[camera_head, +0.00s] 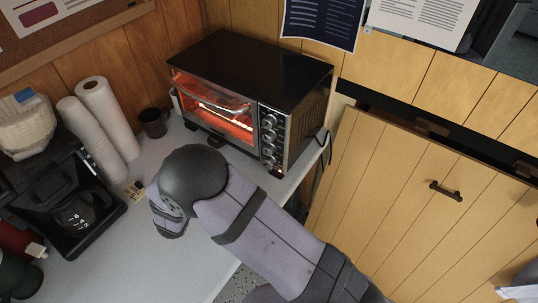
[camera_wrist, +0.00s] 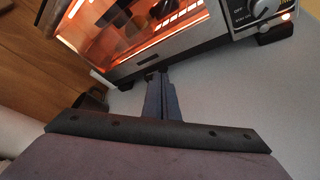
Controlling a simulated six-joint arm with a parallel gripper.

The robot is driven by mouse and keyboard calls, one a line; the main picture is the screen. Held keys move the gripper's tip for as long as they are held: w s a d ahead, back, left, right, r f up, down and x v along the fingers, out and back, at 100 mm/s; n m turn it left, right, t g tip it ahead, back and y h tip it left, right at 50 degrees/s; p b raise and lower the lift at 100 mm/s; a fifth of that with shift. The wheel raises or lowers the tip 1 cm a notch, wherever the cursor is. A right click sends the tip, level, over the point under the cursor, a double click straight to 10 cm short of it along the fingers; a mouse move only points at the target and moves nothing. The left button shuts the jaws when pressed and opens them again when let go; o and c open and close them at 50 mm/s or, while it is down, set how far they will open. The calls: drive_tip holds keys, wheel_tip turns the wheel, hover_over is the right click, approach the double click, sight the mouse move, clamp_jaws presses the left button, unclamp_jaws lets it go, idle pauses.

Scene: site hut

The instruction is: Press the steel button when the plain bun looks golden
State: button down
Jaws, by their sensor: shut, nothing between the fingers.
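A toaster oven (camera_head: 250,70) with a black top and lit window stands on the counter; its window (camera_wrist: 150,25) also shows in the wrist view. The inside glows orange-red. Shapes show behind the glass, but I cannot make out the bun or its colour. A column of knobs (camera_head: 268,136) runs down the front panel, and one knob (camera_wrist: 262,8) shows in the wrist view. I cannot pick out the steel button for sure. My gripper (camera_wrist: 157,76) is shut and empty, its tips just below the oven's lower front edge in the picture. My arm hides it in the head view.
A coffee maker (camera_head: 65,200), paper rolls (camera_head: 105,115) and a dark mug (camera_head: 154,123) stand left of the oven. Bare counter (camera_head: 130,250) lies in front. A wooden door (camera_head: 405,190) is to the right.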

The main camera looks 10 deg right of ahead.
sight(271, 168)
drive_tip(key=s+d+n+p, duration=0.1)
drive_tip(key=s+n+p, duration=0.1)
drive_tip(key=s+d+n+g+p, duration=0.1)
drive_tip(key=n, duration=0.1)
drive_tip(key=s+d+f+n+g+p, duration=0.1)
drive_tip(key=s+p, duration=0.1)
drive_tip(key=shift+s+n+y+p, duration=0.3)
drive_tip(key=shift+n+y, duration=0.1)
drive_tip(key=s+d+n+g+p, duration=0.1)
drive_tip(key=s, duration=0.1)
drive_tip(key=s+d+f+n+g+p, duration=0.1)
drive_tip(key=s+n+p, duration=0.1)
drive_tip(key=s+d+n+p, duration=0.2)
drive_tip(key=s, duration=0.1)
drive_tip(key=shift+f+g, duration=0.2)
drive_tip(key=shift+g, duration=0.2)
drive_tip(key=shift+s+d+f+n, duration=0.15)
drive_tip(key=shift+s+d+n, duration=0.25)
drive_tip(key=shift+s+n, duration=0.1)
drive_tip(key=shift+w, duration=0.1)
drive_tip(key=w+d, duration=0.4)
drive_tip(key=shift+w+d, duration=0.35)
drive_tip(key=shift+d, duration=0.05)
drive_tip(key=shift+w+d+b, duration=0.3)
drive_tip(key=shift+w+d, duration=0.35)
drive_tip(key=shift+w, duration=0.05)
drive_tip(key=shift+w+d, duration=0.15)
drive_tip(key=shift+w+d, duration=0.15)
drive_tip(key=shift+d, duration=0.05)
